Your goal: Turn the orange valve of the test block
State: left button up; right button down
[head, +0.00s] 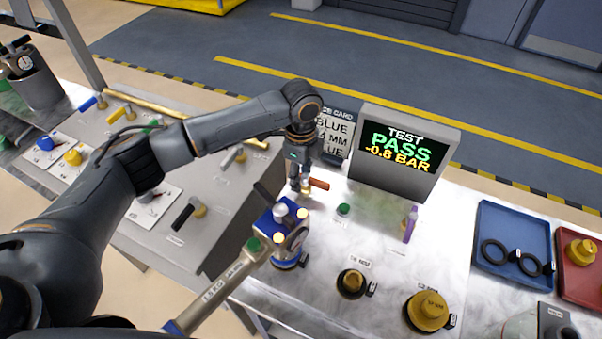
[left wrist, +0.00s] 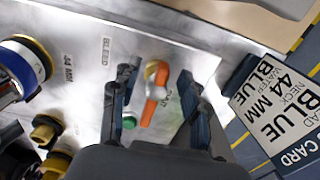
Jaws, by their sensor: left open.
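The orange valve (head: 319,184) has a short orange handle on a brass body and sits on the pale metal bench top. The valve also shows in the left wrist view (left wrist: 154,98), with its handle lying between my two fingers. My left gripper (head: 300,182) points down over the valve, and the left wrist view (left wrist: 157,80) shows its fingers apart, one on each side. I see a gap on both sides, and I cannot tell the exact height. The test screen (head: 405,152) behind reads TEST PASS -0.8 BAR. My right gripper is not in view.
A blue-topped fitting (head: 281,222) with a long-handled tool stands just in front of the valve. A green knob (head: 343,209) and a purple lever (head: 410,225) are to the right. A job card (head: 333,137) stands behind. Yellow caps (head: 428,310) stand at the front.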

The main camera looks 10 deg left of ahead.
pick_arm(q)
jog(key=shift+f, duration=0.5)
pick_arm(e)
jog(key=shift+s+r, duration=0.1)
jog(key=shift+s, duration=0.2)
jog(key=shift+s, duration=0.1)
pick_arm(q)
grip_shut()
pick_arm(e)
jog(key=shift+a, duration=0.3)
